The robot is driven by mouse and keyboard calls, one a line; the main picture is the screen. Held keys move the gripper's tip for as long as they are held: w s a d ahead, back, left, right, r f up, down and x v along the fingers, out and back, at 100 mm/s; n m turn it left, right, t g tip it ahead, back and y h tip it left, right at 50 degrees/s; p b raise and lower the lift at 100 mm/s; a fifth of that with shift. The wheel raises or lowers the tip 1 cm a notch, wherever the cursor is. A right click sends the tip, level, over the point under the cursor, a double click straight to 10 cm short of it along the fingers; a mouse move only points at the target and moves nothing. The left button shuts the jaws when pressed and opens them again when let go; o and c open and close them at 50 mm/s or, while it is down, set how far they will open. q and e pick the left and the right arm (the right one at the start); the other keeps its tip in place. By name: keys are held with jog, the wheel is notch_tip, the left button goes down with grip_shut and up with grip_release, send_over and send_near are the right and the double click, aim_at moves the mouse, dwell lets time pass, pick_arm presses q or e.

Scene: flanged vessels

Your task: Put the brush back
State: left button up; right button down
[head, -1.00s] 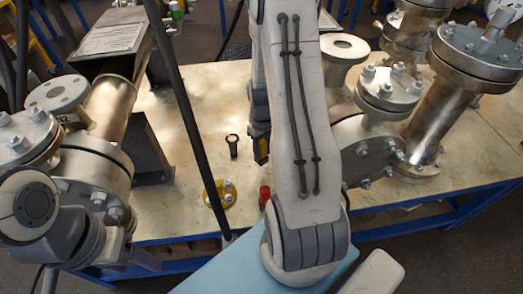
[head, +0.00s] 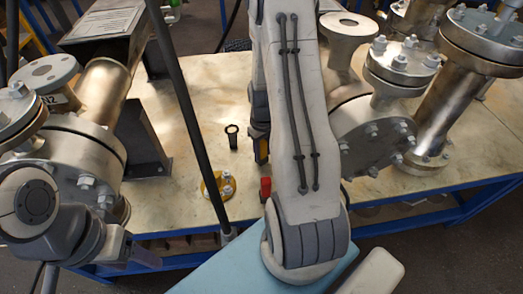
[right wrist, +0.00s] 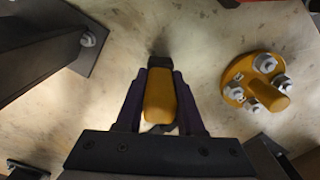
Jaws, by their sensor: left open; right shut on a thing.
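The brush shows in the right wrist view as a yellow-orange handle (right wrist: 160,98) between the fingers of my right gripper (right wrist: 160,95), which is shut on it. A dark part shows beyond the handle; its bristles cannot be made out. In the head view my right gripper (head: 261,150) is partly hidden by my forearm, and a little yellow shows at its fingers. A small black ring-topped holder (head: 232,136) stands on the table just left of it, apart from it. My left gripper (head: 140,257) is open and empty at the lower left, by the table's front edge.
A yellow bolted disc (head: 213,188) and a red object (head: 265,188) sit near the front of the table (head: 185,130). Flanged vessels stand left (head: 85,165) and right (head: 445,100). A dark slanted pole (head: 185,95) crosses the view left of the holder.

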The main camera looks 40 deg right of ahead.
aim_at(262, 142)
jog(key=shift+f, duration=0.5)
grip_release()
jog(key=shift+r, duration=0.1)
notch_tip(262, 142, up, 7)
jog(key=p, duration=0.6)
dwell(0.6)
jog(key=shift+a, duration=0.1)
